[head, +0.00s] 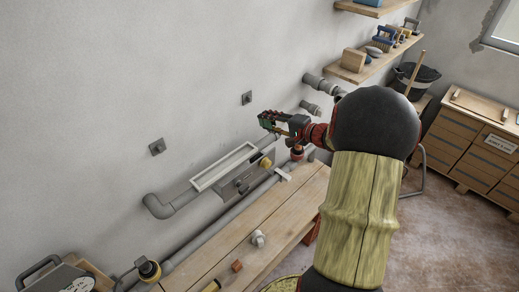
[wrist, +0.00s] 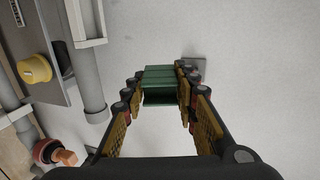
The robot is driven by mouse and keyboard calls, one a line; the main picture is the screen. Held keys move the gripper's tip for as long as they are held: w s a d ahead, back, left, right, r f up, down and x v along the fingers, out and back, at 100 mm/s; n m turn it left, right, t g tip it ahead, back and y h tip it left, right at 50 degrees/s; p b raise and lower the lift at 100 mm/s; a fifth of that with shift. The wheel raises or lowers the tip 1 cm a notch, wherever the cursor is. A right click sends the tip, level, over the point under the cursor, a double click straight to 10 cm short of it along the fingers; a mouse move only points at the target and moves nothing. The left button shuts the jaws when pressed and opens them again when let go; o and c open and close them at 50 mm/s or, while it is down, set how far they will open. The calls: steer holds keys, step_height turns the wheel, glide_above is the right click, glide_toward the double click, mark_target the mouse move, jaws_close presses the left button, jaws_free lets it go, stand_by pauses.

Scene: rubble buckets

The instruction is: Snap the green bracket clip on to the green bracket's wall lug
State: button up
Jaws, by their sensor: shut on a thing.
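My gripper (head: 278,123) is in front of the wall, with the arm reaching in from the right. It is shut on the green bracket clip (head: 267,119), which sits between the fingers in the wrist view (wrist: 160,86). Two small grey wall lugs show in the head view, one (head: 246,98) just above and left of the clip, the other (head: 157,147) farther left. In the wrist view a grey lug (wrist: 200,63) shows beyond the clip, partly hidden by the right finger. The clip looks apart from it, though the depth is hard to judge. I see no green on either lug.
Below the lugs, a white-framed grey panel (head: 224,167) and grey pipes (head: 160,207) run along the wall. A wooden bench (head: 270,222) with small parts stands below. Shelves (head: 385,57) are at upper right. Wall around the lugs is clear.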

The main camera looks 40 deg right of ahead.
steer(key=r+t, duration=0.1)
steer(key=d+r+t, duration=0.2)
steer(key=shift+w+r+m+h, duration=0.1)
steer(key=shift+w+m+h, duration=0.2)
steer(key=shift+w+m, duration=0.1)
steer(key=shift+b, duration=0.85)
steer(key=shift+w+a+b, duration=0.15)
steer(key=shift+w+b, duration=0.5)
steer(key=shift+w, duration=0.7)
steer(key=shift+w+a+b, duration=0.1)
steer(key=shift+w+b, duration=0.55)
steer(key=shift+w, duration=0.7)
steer(key=o, duration=0.6)
steer(key=c, duration=0.6)
jaws_close()
